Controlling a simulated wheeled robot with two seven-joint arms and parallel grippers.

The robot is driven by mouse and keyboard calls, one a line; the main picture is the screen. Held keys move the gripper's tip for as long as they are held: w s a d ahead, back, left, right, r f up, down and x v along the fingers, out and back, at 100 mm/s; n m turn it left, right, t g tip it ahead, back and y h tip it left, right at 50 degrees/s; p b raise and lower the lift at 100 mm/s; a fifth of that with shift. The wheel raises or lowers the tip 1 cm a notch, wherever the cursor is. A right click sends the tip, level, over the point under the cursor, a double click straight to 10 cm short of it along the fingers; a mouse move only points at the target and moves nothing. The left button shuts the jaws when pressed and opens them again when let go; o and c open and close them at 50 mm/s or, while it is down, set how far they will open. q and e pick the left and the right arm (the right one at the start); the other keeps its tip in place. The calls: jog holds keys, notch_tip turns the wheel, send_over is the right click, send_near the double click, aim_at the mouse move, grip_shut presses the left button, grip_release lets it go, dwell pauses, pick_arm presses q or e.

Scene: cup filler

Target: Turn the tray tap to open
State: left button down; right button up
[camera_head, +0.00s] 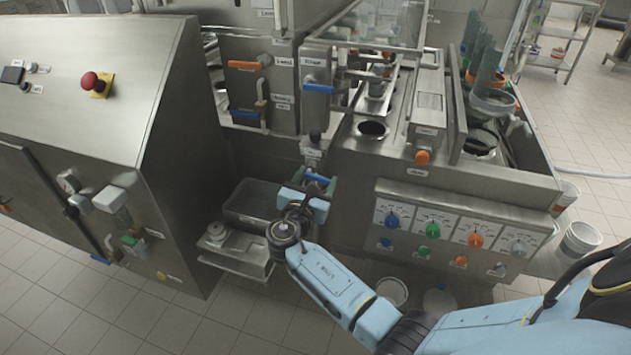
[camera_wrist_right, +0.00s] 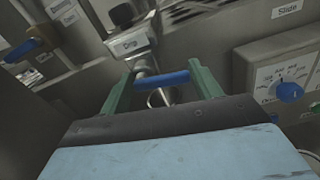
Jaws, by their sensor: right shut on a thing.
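The tray tap's blue handle (camera_head: 316,178) sits on the front of the steel machine, below a small labelled block. My right gripper (camera_head: 314,184) reaches it from the front, with one green finger on each side. In the right wrist view the blue handle (camera_wrist_right: 163,79) lies crosswise between the green fingers of my right gripper (camera_wrist_right: 161,73), with a metal spout below it. The gripper is shut on the handle. Part of the tap's body is hidden behind the gripper. My left gripper is not in view.
A steel tray (camera_head: 240,215) is left of my right gripper. A panel with several coloured knobs (camera_head: 440,232) is at the right. Other blue handles (camera_head: 318,88) and an orange handle (camera_head: 244,65) are above. White buckets (camera_head: 581,238) stand at the right.

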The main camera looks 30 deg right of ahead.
jog(key=m+b, duration=0.1)
jog(key=f+m, duration=0.1)
jog(key=shift+m+b, duration=0.3)
jog(key=shift+b, duration=0.1)
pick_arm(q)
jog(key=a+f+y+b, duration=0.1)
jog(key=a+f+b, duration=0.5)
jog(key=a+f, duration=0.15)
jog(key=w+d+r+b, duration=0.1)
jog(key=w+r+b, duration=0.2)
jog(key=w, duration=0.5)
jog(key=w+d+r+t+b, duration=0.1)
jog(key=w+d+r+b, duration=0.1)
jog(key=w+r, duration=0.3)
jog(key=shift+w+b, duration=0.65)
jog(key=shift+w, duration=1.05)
pick_arm(e)
jog(key=shift+w+a+f+m, duration=0.25)
jog(key=shift+f+m, duration=0.1)
jog(key=shift+m, duration=1.95)
jog(key=shift+w+a+f+m, duration=0.25)
jog(key=shift+f+m, duration=0.1)
jog(key=shift+m, duration=1.95)
jog(key=shift+w+a+f+m, duration=0.25)
jog(key=shift+f+m, duration=0.1)
jog(key=shift+m, duration=1.95)
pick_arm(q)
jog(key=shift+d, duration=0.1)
